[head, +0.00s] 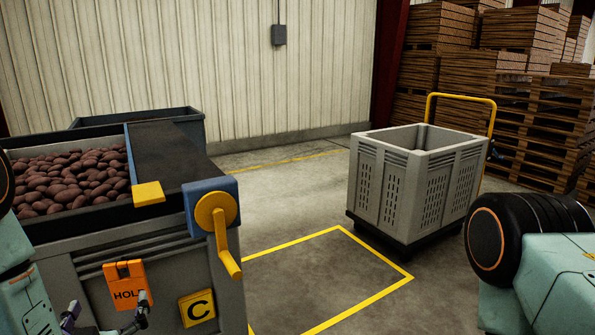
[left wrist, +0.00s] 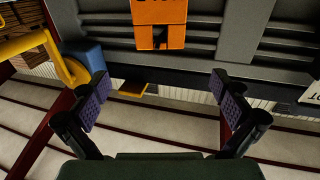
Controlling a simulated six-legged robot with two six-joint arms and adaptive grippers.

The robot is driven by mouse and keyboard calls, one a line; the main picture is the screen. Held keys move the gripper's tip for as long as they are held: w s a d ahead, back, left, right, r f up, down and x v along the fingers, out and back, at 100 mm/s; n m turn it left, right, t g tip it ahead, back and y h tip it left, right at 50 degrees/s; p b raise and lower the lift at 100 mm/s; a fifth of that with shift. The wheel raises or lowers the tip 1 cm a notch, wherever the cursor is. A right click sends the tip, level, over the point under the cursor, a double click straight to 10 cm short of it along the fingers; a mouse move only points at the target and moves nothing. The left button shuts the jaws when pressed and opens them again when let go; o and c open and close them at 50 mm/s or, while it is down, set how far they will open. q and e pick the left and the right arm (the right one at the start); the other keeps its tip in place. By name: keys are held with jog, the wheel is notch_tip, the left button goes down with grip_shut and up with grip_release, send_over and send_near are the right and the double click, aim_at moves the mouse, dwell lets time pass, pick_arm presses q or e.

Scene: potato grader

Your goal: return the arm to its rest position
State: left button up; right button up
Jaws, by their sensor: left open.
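My left gripper (head: 107,308) is at the bottom left of the head view, in front of the grader's grey front panel. Its two fingers are spread apart with nothing between them. In the left wrist view the open gripper (left wrist: 163,95) shows dark finger pads, and an orange tag (left wrist: 158,12) lies beyond the fingertips. In the head view this orange HOLD tag (head: 122,272) hangs on the front panel just above the gripper. My left arm (head: 14,262) enters from the left edge. My right arm (head: 545,270) shows at the right edge; its gripper is out of view.
The grader bin (head: 95,226) holds many potatoes. A yellow crank (head: 218,222) juts out at its right corner, above a C plate (head: 197,307). A grey crate (head: 395,190) on a cart stands right of an empty yellow-outlined floor area (head: 320,280). Pallets (head: 520,75) are stacked behind.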

aim_at(122, 264)
pick_arm(q)
jog(key=x, duration=1)
jog(key=shift+w, duration=0.2)
jog(key=shift+w+r, duration=0.2)
jog(key=shift+r, duration=0.05)
jog(key=s+d+f+m+h, duration=0.1)
jog(key=s+d+h, duration=0.3)
jog(key=s+d, duration=0.4)
jog(key=shift+s+d+f+m+t+p, duration=0.35)
jog(key=shift+s+d+m+t+p, duration=0.1)
jog(key=shift+s+m, duration=0.4)
jog(key=shift+f, duration=0.1)
